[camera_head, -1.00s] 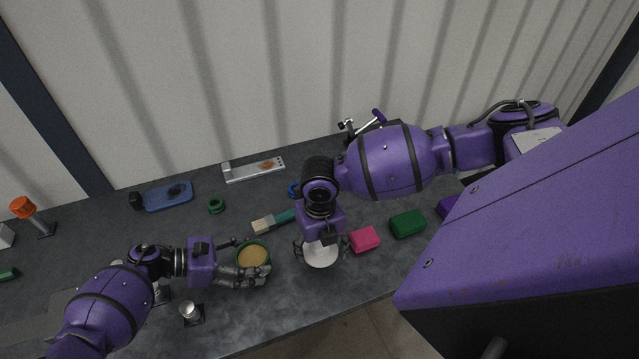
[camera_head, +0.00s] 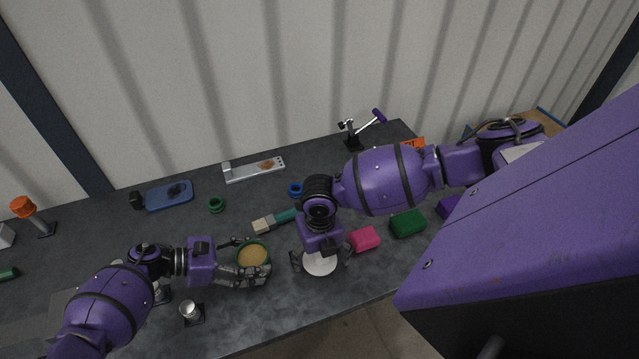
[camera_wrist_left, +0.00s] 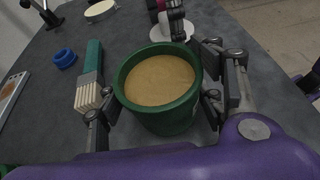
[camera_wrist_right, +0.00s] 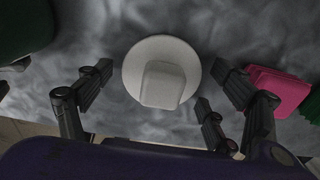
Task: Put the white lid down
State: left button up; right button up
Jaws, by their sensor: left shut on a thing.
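The white lid (camera_head: 320,264) lies flat on the dark table below my right gripper (camera_head: 321,258). In the right wrist view the lid (camera_wrist_right: 133,72) is a round disc with a squarish block-shaped knob. The fingers of my right gripper (camera_wrist_right: 155,95) are spread wide on both sides of it, with gaps between them and the lid. My left gripper (camera_head: 250,268) is shut on a green pot (camera_head: 254,246) with tan contents. The left wrist view shows the pot (camera_wrist_left: 162,118) upright between the fingers, and part of the lid (camera_wrist_left: 172,32) beyond it.
A pink block (camera_head: 364,240) and a green block (camera_head: 408,223) sit right of the lid. A brush (camera_head: 274,222) lies behind the pot. A small metal cup (camera_head: 190,312) stands front left. Blue (camera_head: 295,189) and green (camera_head: 216,205) rings lie farther back. The table's front edge is close.

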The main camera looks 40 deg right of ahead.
jog(key=shift+r, duration=0.1)
notch_tip(320, 180, up, 12)
dwell(0.6)
jog(key=shift+r, duration=0.1)
pick_arm(q)
jog(key=o, duration=1.6)
jog(key=v, duration=1.2)
jog(key=shift+f, duration=0.1)
